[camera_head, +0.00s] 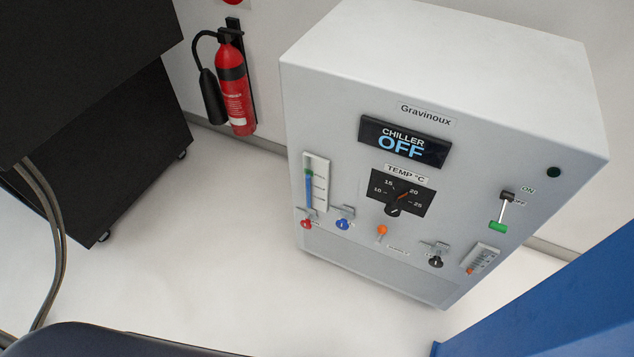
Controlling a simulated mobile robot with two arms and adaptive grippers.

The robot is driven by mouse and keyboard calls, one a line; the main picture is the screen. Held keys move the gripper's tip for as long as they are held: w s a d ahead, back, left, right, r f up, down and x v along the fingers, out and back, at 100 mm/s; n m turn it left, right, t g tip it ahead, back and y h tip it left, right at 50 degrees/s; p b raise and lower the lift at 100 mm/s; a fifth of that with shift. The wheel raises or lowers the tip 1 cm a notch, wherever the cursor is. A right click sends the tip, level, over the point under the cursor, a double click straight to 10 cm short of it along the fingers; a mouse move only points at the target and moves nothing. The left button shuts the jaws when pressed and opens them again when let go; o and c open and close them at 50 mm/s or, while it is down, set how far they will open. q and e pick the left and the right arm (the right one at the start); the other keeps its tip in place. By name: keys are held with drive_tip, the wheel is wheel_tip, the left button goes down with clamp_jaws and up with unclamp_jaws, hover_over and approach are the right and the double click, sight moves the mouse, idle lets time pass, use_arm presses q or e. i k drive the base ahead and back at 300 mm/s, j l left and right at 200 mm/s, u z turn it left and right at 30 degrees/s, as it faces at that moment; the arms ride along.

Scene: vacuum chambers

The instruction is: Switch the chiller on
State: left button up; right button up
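The chiller (350,100) is a white-grey cabinet on the floor, labelled Gravinoux. Its display (405,142) reads "CHILLER OFF". The ON/OFF switch (503,211) is on the right of the front panel. It has a dark block at the top, a light stem and a green end at the bottom, with ON and OFF labels beside its upper part. A dark green round lamp (553,172) above it looks unlit. Neither of my grippers is in view.
A temperature dial (402,192), a blue-green level gauge and several coloured valves sit on the panel. A red fire extinguisher (236,85) hangs on the wall at the left. A black wheeled cabinet (120,145) stands far left; a blue structure (560,310) is lower right. Floor before the chiller is clear.

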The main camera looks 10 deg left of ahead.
sight(502, 213)
drive_tip(key=k+z, duration=0.15)
drive_tip(key=z, duration=0.95)
